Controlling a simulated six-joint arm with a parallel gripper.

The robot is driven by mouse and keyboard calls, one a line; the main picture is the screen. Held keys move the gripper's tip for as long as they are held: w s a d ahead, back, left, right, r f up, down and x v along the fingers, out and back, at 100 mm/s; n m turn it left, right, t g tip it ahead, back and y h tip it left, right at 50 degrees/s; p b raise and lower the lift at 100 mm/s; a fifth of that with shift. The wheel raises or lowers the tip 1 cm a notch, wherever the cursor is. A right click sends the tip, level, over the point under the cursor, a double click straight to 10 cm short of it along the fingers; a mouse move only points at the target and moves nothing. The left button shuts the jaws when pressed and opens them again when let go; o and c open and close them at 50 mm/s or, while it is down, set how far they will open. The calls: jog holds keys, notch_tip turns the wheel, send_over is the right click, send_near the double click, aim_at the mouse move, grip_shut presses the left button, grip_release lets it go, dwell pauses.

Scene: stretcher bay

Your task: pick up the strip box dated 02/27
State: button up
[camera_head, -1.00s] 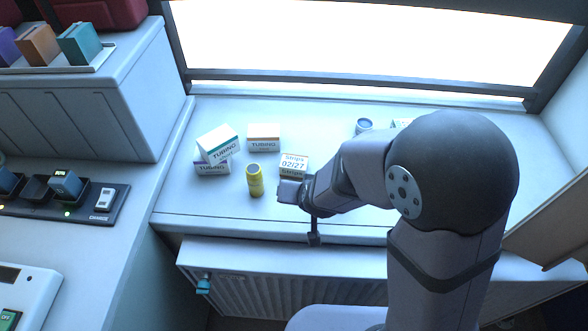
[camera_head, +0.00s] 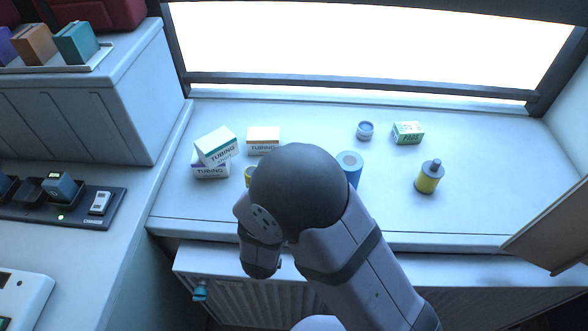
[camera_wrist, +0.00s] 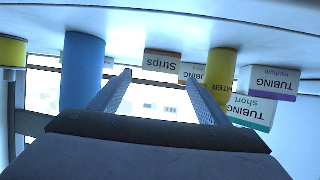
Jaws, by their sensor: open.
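My gripper (camera_wrist: 158,82) is open and empty in the wrist view, its two fingers pointing ahead. That view is upside down. A white and brown box marked "Strips" (camera_wrist: 163,61) is beyond the fingertips, roughly between them and apart from them. Its date does not show in that view. In the head view now, my arm hides both this box and my gripper's fingers. The earlier head frame shows "02/27" on a strip box at this place on the shelf.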

jog(key=p+x, duration=0.1)
jog(key=x, duration=0.5)
jog(key=shift+w, duration=0.1)
jog(key=shift+w, duration=0.1)
jog(key=p+x, duration=0.2)
jog(key=x, duration=0.1)
jog(key=shift+w, duration=0.2)
jog(key=shift+x, duration=0.8)
jog(key=c, duration=0.8)
